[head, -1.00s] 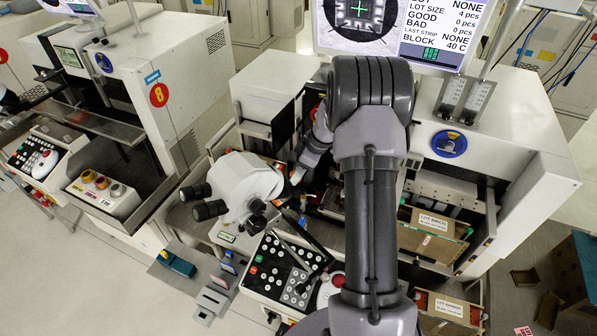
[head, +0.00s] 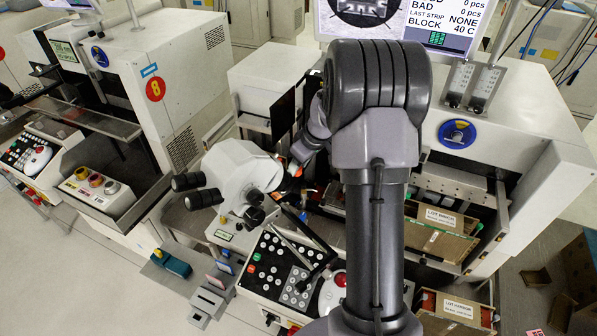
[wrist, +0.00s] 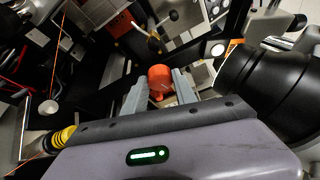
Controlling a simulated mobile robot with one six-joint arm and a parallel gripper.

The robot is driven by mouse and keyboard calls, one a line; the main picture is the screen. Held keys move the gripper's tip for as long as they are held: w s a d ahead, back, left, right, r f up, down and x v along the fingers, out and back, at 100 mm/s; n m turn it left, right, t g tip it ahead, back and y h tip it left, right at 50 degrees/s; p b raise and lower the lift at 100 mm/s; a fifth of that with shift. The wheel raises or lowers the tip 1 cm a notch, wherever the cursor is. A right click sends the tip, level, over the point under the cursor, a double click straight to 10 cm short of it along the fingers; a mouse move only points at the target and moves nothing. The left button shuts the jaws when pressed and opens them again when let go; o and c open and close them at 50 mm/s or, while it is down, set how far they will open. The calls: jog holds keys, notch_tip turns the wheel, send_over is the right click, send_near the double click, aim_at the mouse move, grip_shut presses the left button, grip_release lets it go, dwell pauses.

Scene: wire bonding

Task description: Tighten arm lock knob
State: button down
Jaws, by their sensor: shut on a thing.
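In the wrist view, an orange-red knob (wrist: 159,75) with a rounded head sits between the two grey fingers of my gripper (wrist: 160,86). The fingers are shut on it, one on each side. I take this to be the arm lock knob; its lower part is partly hidden between the fingers. In the head view, a small orange patch (head: 297,170) shows beside the white microscope head (head: 238,172), near the end of my arm. My fingers are hidden there behind my own arm links.
The microscope's black eyepieces (head: 187,182) point left. A button panel (head: 283,265) with a red button lies below it. A dark round part (wrist: 262,80) is close on the right in the wrist view. Boxes (head: 437,232) stand in the machine on the right.

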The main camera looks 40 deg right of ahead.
jog(key=shift+a+m+h+b, duration=0.15)
jog(key=shift+m+h+b, duration=0.4)
jog(key=shift+m, duration=0.85)
jog(key=c, duration=1)
grip_release()
jog(key=shift+o, duration=0.2)
jog(key=shift+r, duration=0.1)
jog(key=p+v, duration=0.3)
jog(key=v, duration=1.4)
jog(key=shift+s, duration=0.3)
jog(key=shift+a, duration=0.1)
